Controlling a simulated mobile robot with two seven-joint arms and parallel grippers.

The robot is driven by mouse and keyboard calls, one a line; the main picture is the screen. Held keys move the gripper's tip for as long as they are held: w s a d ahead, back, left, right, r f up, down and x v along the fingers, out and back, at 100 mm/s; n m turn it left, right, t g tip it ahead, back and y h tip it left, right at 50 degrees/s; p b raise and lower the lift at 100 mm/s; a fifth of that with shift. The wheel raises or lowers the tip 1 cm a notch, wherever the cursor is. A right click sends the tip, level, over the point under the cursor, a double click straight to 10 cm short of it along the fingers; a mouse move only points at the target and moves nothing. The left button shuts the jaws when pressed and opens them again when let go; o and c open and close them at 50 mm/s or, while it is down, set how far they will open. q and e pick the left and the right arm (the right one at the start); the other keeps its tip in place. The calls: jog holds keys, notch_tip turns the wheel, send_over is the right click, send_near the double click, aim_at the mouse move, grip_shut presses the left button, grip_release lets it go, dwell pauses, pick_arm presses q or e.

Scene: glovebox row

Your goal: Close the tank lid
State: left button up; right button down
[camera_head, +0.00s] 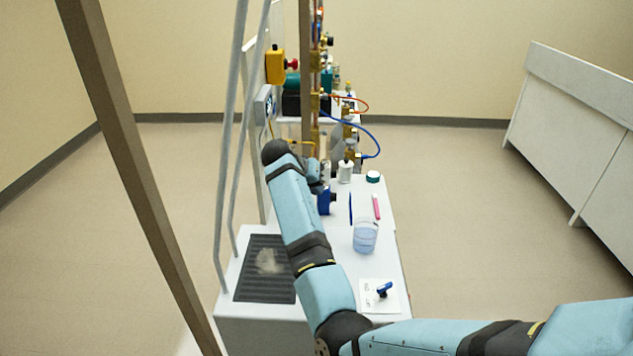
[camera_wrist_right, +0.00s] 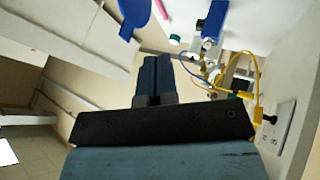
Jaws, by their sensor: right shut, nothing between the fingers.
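I cannot make out the tank or its lid for certain in either view. My right gripper (camera_head: 316,180) is at the far end of my blue arm, above the bench, close to the valves and fittings and partly hidden by my own arm. In the right wrist view its two fingers (camera_wrist_right: 157,78) are together with nothing between them, apart from the things around them. A blue block (camera_head: 324,200) with a dark knob stands near the gripper; it also shows in the right wrist view (camera_wrist_right: 214,19). My left gripper is not in view.
The white bench (camera_head: 336,240) carries a beaker (camera_head: 365,237) of bluish liquid, a pink marker (camera_head: 376,207), a teal cap (camera_head: 373,177) and a white cylinder (camera_head: 345,172). Brass fittings and hoses (camera_head: 351,135) crowd its far end. Open floor lies to the right.

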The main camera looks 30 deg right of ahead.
aim_at(350, 209)
jog(key=s+d+f+p, duration=0.1)
jog(key=d+f+p, duration=0.1)
jog(key=d+f, duration=0.2)
jog(key=d, duration=0.3)
jog(key=shift+s+f, duration=0.2)
jog(key=shift+s, duration=0.15)
jog(key=shift+w+d, duration=0.1)
